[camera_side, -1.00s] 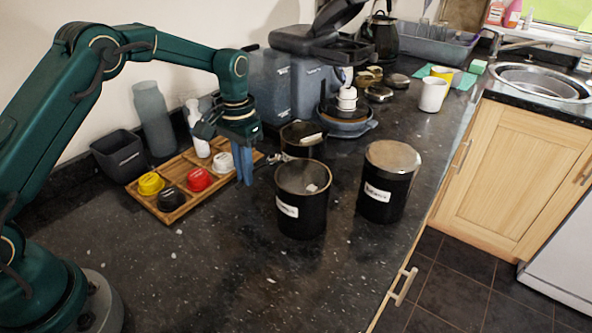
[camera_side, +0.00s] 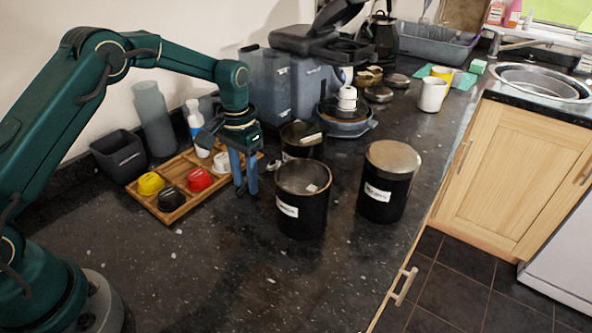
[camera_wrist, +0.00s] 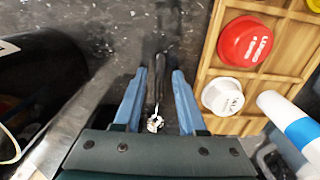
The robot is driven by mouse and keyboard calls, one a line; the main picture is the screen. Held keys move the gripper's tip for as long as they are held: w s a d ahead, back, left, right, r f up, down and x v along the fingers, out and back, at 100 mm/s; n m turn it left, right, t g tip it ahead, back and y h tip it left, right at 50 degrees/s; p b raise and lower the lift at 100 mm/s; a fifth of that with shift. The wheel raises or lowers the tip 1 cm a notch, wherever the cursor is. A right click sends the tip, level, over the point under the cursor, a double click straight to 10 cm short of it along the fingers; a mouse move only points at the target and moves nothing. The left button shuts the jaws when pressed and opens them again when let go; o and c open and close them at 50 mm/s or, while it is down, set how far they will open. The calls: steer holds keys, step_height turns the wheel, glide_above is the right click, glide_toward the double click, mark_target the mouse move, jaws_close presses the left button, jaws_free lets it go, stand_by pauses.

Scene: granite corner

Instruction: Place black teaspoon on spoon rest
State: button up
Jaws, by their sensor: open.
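A slim dark handle with a silvery ornate end, which looks like the black teaspoon (camera_wrist: 157,88), lies on the counter between my fingers in the wrist view. In the side view it is hard to make out; a small silvery bit (camera_side: 272,165) shows just right of my gripper. My gripper (camera_side: 246,192) points down, open and empty, right of the wooden tray. Its blue fingers also show in the wrist view (camera_wrist: 159,72), one on each side of the handle, not closed on it. I cannot clearly identify a spoon rest in either view.
The wooden tray (camera_side: 160,212) holds red, yellow, black and white pods. A black canister (camera_side: 302,215) stands close to the right of my gripper, another canister (camera_side: 388,185) beyond it. A white bottle with a blue band (camera_side: 196,130) stands behind. The front counter is clear.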

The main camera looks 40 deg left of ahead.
step_height(320, 180, up, 16)
steer(key=s+d+r+t, duration=0.1)
steer(key=s, duration=0.2)
steer(key=s+d+f+t, duration=0.1)
steer(key=s+d+t, duration=0.2)
steer(key=s, duration=1.4)
steer(key=shift+s+t, duration=0.35)
steer(key=shift+t, duration=0.35)
steer(key=shift+s+d+f, duration=0.1)
steer(key=shift+s+f, duration=0.1)
steer(key=shift+f, duration=0.1)
steer(key=c, duration=0.3)
steer(key=shift+f, duration=0.1)
steer(key=shift+s, duration=0.1)
